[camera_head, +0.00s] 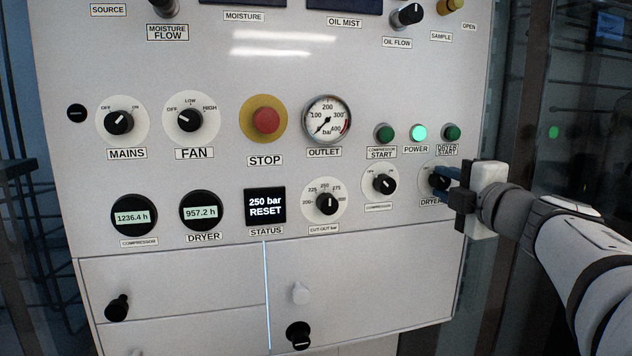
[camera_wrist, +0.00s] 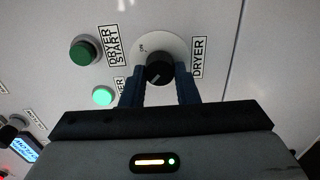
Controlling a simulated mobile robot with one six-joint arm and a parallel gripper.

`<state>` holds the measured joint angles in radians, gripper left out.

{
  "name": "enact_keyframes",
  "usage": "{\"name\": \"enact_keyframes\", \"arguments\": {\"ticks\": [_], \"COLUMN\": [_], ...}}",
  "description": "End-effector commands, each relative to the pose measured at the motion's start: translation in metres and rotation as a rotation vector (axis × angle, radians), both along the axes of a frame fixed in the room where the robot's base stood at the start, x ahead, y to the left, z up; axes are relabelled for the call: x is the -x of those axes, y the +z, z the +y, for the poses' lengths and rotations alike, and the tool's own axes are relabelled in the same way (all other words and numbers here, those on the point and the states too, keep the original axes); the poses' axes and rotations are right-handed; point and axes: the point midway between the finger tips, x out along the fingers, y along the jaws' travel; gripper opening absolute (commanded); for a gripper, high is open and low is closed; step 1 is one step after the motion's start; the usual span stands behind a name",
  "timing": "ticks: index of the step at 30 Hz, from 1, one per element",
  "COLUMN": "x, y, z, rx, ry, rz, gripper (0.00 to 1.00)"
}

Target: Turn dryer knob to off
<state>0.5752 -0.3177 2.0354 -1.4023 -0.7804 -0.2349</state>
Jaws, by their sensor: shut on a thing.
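The dryer knob (camera_wrist: 160,69) is a black round knob on a white dial, with the DRYER label beside it in the wrist view. In the head view the dryer knob (camera_head: 438,182) is at the right of the panel, partly hidden by my gripper. My gripper (camera_wrist: 159,88) has its two dark blue fingers on either side of the knob, shut on it. In the head view my gripper (camera_head: 446,179) reaches in from the right. The knob's pointer setting is hard to read.
A green DRYER START button (camera_head: 452,132) and a lit green POWER light (camera_head: 419,133) sit just above the knob. The compressor knob (camera_head: 385,184) is close on its left. The panel's right edge is near my gripper.

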Motion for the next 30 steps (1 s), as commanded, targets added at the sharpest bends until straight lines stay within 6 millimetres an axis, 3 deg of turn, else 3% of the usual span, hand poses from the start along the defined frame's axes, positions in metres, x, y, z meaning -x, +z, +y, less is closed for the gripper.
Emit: {"name": "enact_keyframes", "arguments": {"ticks": [8, 9, 17, 30], "x": [0.0001, 0.0001, 0.0, 0.0053], "y": [-0.0014, -0.0014, -0.0006, 0.0011], "z": [0.0015, 0.0015, 0.0007, -0.0001], "rx": [0.003, 0.003, 0.001, 0.001], "ry": [0.005, 0.005, 0.003, 0.005], "rz": [0.003, 0.003, 0.001, 0.0], "gripper": [0.05, 0.28, 0.49, 0.49]}}
